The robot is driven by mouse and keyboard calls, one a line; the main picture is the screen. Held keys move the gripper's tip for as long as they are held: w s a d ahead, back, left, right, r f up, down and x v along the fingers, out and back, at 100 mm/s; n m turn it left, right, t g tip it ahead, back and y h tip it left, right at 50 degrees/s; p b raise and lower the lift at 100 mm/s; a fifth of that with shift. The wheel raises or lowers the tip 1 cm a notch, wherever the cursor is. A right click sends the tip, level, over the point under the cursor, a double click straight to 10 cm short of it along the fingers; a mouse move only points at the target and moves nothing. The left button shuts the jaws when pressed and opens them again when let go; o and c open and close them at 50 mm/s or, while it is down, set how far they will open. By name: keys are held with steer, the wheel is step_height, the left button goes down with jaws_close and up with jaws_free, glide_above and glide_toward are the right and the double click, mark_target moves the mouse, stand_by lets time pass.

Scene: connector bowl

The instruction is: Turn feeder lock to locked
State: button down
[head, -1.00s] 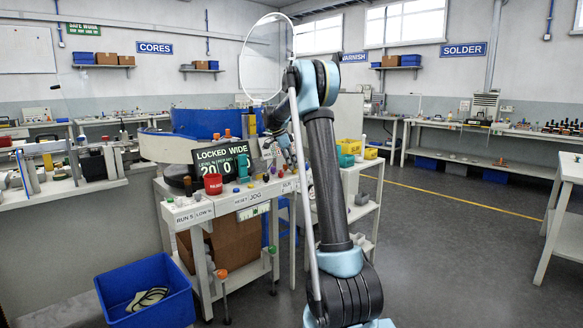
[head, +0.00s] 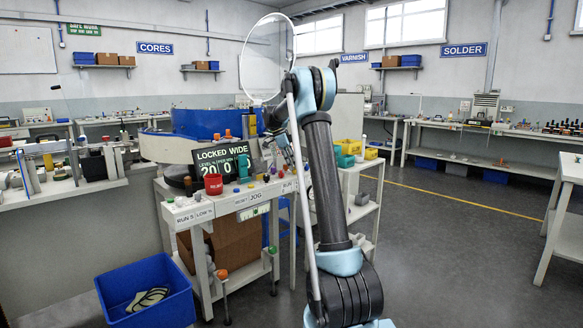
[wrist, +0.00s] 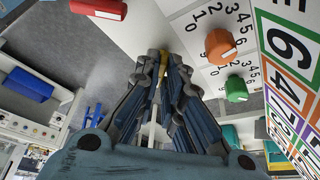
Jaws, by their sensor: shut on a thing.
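My gripper (wrist: 163,72) shows in the wrist view with its dark ribbed fingers converging at the tips. It is shut on a small brass-coloured piece (wrist: 163,63) beside a pale panel. Most of this piece is hidden between the fingers, so I cannot tell its turn angle or whether it is the feeder lock. In the head view my gripper (head: 284,142) is at the bench, largely covered by my arm. The display (head: 223,162) reads "LOCKED WIDE" in its top line, with large figures below.
In the wrist view an orange knob (wrist: 220,46) and a green knob (wrist: 236,89) sit close right of my fingers, by number scales. A blue bin (head: 150,280) is on the floor. The floor at right is open.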

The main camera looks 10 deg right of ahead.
steer(key=c, duration=1.7)
jaws_free()
steer(key=v, duration=1.1)
steer(key=shift+w+r, duration=0.1)
steer(key=shift+r, duration=0.3)
